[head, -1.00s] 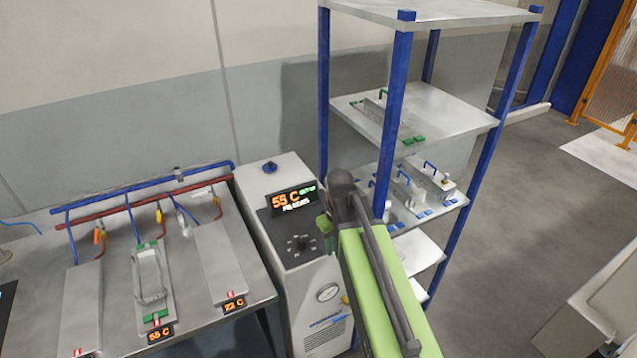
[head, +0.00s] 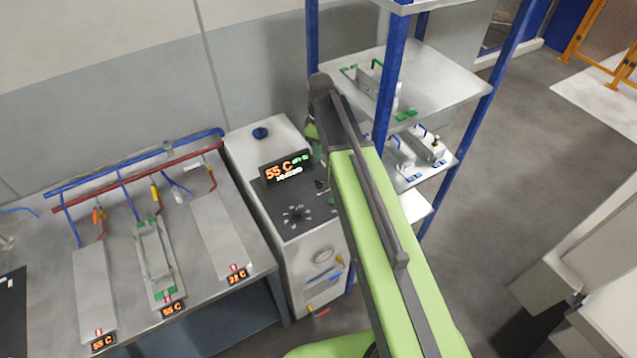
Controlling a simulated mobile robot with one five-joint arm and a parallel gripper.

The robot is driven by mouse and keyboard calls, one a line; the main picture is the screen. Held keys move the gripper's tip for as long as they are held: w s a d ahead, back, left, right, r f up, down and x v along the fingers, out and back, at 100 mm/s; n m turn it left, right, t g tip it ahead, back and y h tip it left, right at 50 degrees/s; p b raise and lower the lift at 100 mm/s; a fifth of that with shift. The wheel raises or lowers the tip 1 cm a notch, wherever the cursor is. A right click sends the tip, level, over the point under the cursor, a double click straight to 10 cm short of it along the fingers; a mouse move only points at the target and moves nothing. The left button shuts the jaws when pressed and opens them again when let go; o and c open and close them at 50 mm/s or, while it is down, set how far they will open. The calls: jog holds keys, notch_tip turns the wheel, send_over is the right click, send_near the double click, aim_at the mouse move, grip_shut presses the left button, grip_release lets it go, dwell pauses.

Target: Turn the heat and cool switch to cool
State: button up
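The white heating and cooling unit (head: 318,262) stands between the bench and the shelf rack. Its dark top panel carries a lit display (head: 286,170) with "55 C" in orange and smaller green text. Below the display is a round black dial (head: 296,215) with marks around it. A small dark knob (head: 320,185) sits to the right, close to my arm; I cannot read its label or tell which control is the heat and cool switch. My gripper (head: 312,132) is mostly hidden behind my arm, above the panel's right edge. I cannot see its fingertips.
The bench (head: 215,305) at left holds several metal plates with orange readouts, and blue and red pipes (head: 130,180) run behind them. The blue-posted shelf rack (head: 440,85) stands close to the right of my arm. Open floor (head: 520,170) lies farther right.

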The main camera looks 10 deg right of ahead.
aim_at(319, 183)
notch_tip(319, 183, down, 14)
jog(key=b, duration=1.2)
jog(key=shift+b, duration=0.3)
jog(key=shift+r, duration=0.1)
grip_shut()
